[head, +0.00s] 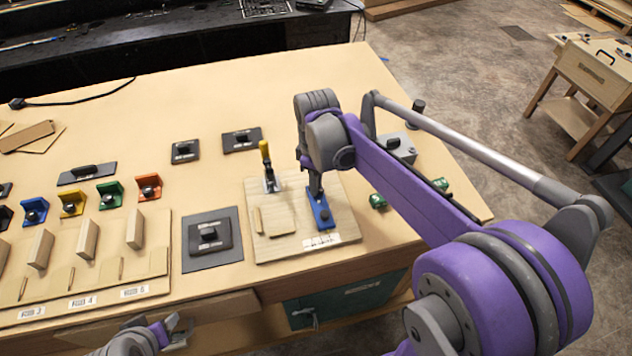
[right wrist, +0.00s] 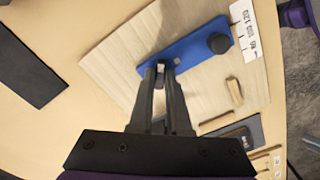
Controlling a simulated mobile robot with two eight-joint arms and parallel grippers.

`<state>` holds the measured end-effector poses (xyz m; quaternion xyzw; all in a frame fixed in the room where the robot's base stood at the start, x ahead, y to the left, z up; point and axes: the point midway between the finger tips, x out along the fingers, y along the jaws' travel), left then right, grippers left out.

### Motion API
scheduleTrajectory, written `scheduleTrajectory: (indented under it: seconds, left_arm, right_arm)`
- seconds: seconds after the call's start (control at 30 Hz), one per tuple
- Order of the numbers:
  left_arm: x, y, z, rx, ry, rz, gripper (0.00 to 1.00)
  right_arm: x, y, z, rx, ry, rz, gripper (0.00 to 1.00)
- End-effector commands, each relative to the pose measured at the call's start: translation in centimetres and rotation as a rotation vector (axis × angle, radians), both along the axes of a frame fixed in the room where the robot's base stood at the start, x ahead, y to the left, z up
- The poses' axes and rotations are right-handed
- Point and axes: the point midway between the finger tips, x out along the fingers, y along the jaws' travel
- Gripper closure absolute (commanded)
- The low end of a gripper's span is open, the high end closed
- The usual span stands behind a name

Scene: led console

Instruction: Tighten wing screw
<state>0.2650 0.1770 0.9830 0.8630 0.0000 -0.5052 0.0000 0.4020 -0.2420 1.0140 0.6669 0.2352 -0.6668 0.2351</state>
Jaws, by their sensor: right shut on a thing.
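A blue bar (head: 321,211) lies on a light wooden board (head: 345,222) on the workbench. In the right wrist view the blue bar (right wrist: 188,48) has a round black knob (right wrist: 219,43) towards one end. My right gripper (head: 316,192) points down at the other end of the bar. In the right wrist view its fingertips (right wrist: 160,70) are close together on a small grey piece, apparently the wing screw, mostly hidden between them. My left gripper (head: 172,328) is at the bottom edge of the head view, away from the board; its jaws are unclear.
A yellow-handled clamp (head: 267,168) stands on the board left of the bar. A dark square plate (head: 211,238) lies left of the board. A grey box (head: 398,148) and green cylinders (head: 377,201) are on the right. A wooden rack (head: 85,270) stands far left.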

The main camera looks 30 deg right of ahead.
Motion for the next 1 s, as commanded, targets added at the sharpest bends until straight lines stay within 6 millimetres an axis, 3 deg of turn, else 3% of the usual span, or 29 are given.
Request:
scheduleTrajectory:
  seconds: [0.37, 1.0]
  left_arm:
    - [-0.2, 0.0, -0.4, 0.000, 0.004, 0.000, 0.42]
    - [-0.8, 0.0, -1.7, 0.000, 0.015, 0.000, 0.42]
  right_arm:
    - [0.0, 0.0, -0.1, -0.001, 0.001, -0.101, 1.00]
    - [0.0, 0.0, 0.0, -0.001, -0.001, -0.649, 1.00]
